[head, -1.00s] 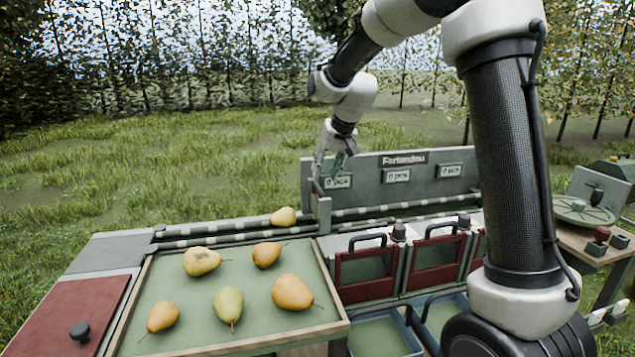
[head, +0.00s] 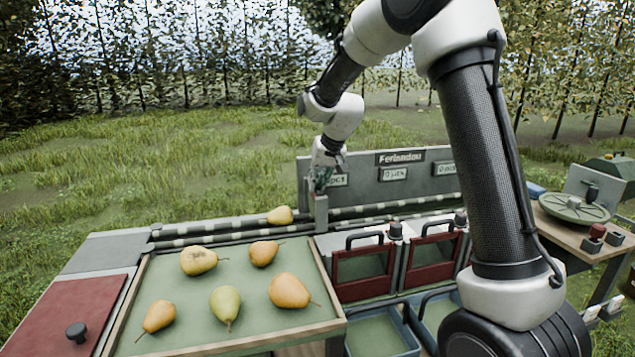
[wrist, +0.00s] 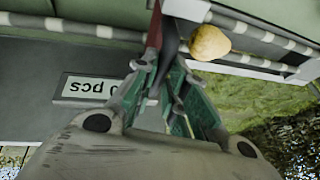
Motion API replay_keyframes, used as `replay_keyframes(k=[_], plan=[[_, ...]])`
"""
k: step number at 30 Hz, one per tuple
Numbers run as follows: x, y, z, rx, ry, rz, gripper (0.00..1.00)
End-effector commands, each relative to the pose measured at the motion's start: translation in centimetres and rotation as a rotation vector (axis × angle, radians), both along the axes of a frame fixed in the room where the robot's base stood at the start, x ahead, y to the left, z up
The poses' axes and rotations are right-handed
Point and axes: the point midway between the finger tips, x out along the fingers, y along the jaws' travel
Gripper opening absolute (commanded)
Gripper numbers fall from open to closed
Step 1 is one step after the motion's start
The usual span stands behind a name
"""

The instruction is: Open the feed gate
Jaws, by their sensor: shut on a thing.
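The feed gate (head: 321,212) is a grey upright plate across the roller channel, at the left end of the grey sign panel. My gripper (head: 321,186) is at its top, pointing down. In the wrist view the green-padded fingers (wrist: 170,105) are closed around the gate's upper part, which shows as a dark upright strip (wrist: 172,38) with a red edge beside it. The gate stands down in the channel. A yellow pear (head: 280,215) lies on the rollers just left of the gate; it also shows in the wrist view (wrist: 210,42). The fingers hide the exact contact.
A green tray (head: 165,290) with several pears stands in front of the channel. Red-fronted bins (head: 362,272) with black handles stand right of it, blue crates (head: 412,335) below. The sign panel (head: 420,187) rises close behind my gripper. A side table with a round scale (head: 574,207) is at right.

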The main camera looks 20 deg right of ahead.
Motion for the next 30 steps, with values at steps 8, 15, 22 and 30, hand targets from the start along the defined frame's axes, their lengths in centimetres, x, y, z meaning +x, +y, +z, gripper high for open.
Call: replay_keyframes(k=[8,15,22,30], plan=[[0.1,0.0,2.5,0.001,-0.004,0.0,0.0],[0.0,0.0,6.9,0.0,-0.002,0.001,0.0],[0.0,0.0,7.4,-0.001,0.001,0.0,0.0],[0.0,0.0,7.3,-0.001,0.001,0.0,0.35]])
